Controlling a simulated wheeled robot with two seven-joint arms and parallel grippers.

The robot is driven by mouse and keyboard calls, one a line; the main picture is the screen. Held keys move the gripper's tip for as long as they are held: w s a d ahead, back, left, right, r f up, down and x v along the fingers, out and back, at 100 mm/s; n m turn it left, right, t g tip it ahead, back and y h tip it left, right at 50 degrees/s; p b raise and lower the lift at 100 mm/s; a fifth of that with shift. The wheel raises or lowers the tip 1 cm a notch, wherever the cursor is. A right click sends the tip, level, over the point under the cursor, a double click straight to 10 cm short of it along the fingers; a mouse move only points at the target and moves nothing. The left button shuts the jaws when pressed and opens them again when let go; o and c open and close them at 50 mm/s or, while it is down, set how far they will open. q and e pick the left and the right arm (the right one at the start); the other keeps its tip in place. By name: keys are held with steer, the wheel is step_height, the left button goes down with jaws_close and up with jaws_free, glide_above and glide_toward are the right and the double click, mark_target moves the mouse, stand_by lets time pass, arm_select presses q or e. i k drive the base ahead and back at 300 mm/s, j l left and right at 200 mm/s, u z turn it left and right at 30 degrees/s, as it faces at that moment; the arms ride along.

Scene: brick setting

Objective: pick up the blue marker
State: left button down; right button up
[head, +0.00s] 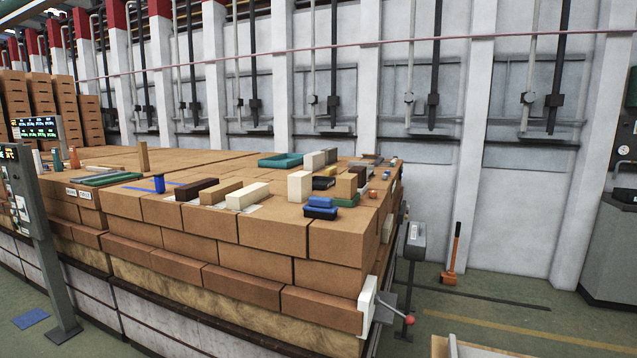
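A small blue upright piece (159,184), which looks like the blue marker, stands on the near left part of the brick-stacked table top (290,235). It is too small to be sure of its shape. Thin blue strips lie flat beside it on the bricks. Other blue pieces (320,209) lie stacked near the front right of the top. Neither of my grippers shows in the head view.
Cream (248,196), tan (221,192) and dark brown (196,189) blocks lie right of the blue upright piece. A green tray (280,160) lies behind. A post with a screen (35,220) stands at the left.

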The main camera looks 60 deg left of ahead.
mark_target(159, 179)
steer(key=u, duration=3)
